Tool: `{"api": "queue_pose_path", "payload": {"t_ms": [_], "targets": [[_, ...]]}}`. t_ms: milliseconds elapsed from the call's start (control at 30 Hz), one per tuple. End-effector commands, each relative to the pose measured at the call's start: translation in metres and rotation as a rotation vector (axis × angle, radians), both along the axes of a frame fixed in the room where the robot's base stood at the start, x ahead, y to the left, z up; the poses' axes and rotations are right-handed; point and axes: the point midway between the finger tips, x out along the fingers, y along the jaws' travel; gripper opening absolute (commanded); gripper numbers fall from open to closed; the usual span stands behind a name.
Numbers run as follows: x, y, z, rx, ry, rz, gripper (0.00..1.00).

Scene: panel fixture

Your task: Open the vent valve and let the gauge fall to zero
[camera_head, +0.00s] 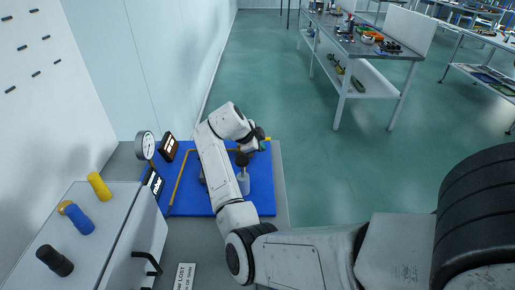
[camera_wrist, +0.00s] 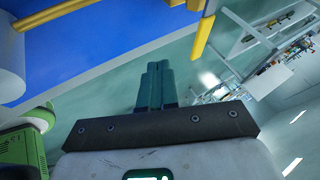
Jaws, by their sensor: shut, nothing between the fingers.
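The round white-faced gauge (camera_head: 145,145) stands at the left edge of the blue panel (camera_head: 262,190); its needle is too small to read. Yellow pipes (camera_head: 179,182) run over the panel. A dark-topped grey fitting (camera_head: 243,178) stands on the panel, partly behind my arm. In the wrist view, a yellow bar (camera_wrist: 204,36) juts past the edge of the blue panel (camera_wrist: 120,28), ahead and to the right of my fingers. I cannot tell for sure whether it is the vent valve's handle. My gripper (camera_wrist: 158,68) is shut and empty, apart from the bar. In the head view my arm hides much of the panel.
A grey cabinet (camera_head: 82,225) with yellow, blue and black knobs and a black handle (camera_head: 147,262) stands at the left. A sign (camera_head: 184,277) lies near the front. A green part (camera_wrist: 24,150) shows low left in the wrist view. Open floor lies beyond the panel.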

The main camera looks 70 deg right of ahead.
Motion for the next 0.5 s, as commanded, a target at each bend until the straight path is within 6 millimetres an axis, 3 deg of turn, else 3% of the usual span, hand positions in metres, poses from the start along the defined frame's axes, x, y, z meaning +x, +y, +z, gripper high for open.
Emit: {"api": "queue_pose_path", "payload": {"t_ms": [500], "targets": [[0.014,0.044,0.06,0.0,-0.002,0.0,0.0]]}}
